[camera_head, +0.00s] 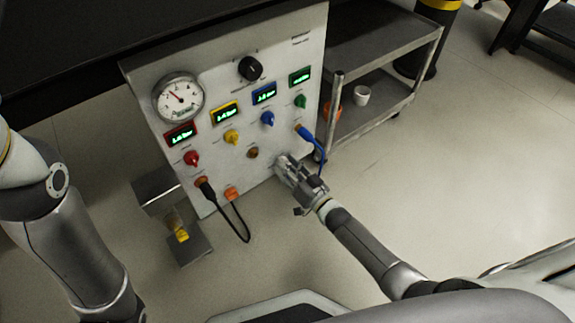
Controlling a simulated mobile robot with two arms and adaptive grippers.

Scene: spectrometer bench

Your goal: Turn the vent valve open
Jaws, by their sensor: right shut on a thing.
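The light-grey instrument panel (290,50) stands in the middle, tilted in the picture. My right gripper (282,164) reaches up from the lower right to the panel's lower right edge. It is shut on a small part there, which its fingers hide; by its place at the panel I take it for the vent valve. The valve's angle cannot be told. My left gripper is out of view; only my left arm shows at the left edge.
The panel carries a round gauge (178,98), a black knob (250,68), and red (191,158), yellow (231,136), blue (267,118) and green (300,101) knobs. A blue cable (310,137) hangs close to my right gripper. A black cable (236,220) loops below. A cart (372,45) stands behind.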

